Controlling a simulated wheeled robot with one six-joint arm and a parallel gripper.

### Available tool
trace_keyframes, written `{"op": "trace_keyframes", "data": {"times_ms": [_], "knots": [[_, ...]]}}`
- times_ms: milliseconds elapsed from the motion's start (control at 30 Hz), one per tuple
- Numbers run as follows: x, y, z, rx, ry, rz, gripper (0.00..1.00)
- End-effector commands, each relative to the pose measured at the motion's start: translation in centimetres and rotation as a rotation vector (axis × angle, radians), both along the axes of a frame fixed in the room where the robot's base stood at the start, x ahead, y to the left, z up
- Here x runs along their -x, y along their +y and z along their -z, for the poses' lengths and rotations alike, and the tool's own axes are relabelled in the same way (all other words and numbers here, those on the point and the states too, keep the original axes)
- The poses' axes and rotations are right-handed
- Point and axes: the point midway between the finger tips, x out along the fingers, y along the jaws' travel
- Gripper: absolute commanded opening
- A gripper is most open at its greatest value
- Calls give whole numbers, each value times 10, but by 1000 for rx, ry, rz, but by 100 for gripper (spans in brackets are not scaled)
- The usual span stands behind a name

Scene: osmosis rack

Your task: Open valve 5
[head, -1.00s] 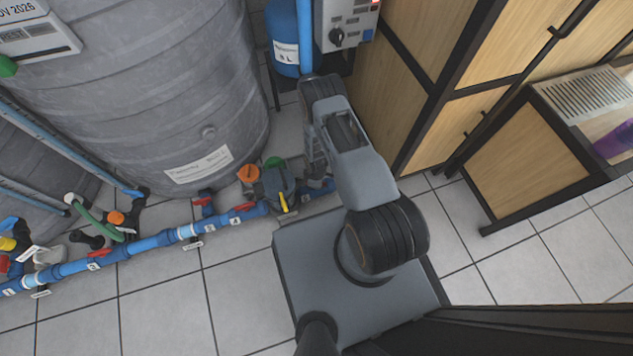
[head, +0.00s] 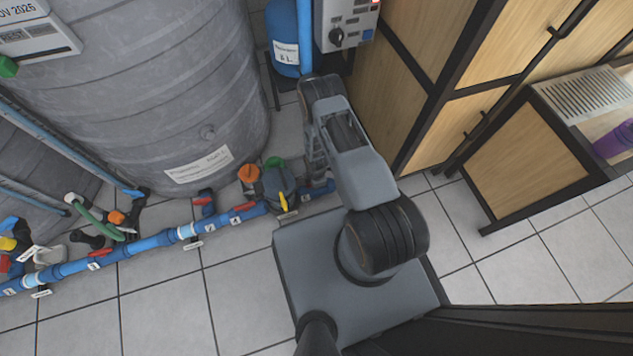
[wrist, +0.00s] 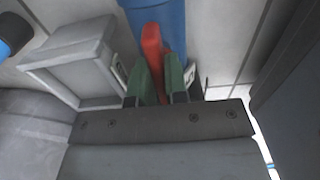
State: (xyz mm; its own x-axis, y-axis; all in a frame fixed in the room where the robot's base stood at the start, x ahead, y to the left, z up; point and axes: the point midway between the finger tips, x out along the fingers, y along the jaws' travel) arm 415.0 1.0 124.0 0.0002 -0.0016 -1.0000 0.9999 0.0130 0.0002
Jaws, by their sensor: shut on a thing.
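In the wrist view, a red valve handle (wrist: 152,42) lies along a blue pipe (wrist: 170,18). My gripper (wrist: 160,80) has its two green fingertips on either side of the handle and is shut on it. A small white tag (wrist: 118,72) sits beside the left fingertip, its text unreadable. In the head view, my arm reaches down to the right end of the blue pipe line (head: 262,209), and the fingertips and the held handle are hidden by the arm. I cannot read the valve number.
A grey box-like part (wrist: 75,65) stands close left of my gripper. In the head view, a pump (head: 275,185) with an orange cap, a large grey tank (head: 150,90) and a wooden cabinet (head: 385,90) surround the arm. Tiled floor (head: 160,290) is clear in front.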

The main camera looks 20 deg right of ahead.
Motion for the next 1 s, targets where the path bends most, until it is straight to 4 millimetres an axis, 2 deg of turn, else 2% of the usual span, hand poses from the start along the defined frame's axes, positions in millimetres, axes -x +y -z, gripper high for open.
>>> {"op": "trace_keyframes", "data": {"times_ms": [300,333,600,867,1000], "knots": [[0,1,0,0,0,-9,0],[0,1,0,0,0,-9,16],[0,0,0,0,0,-3,39],[0,-1,-3,0,0,-2,39],[-1,0,-20,0,-2,-2,39]]}}
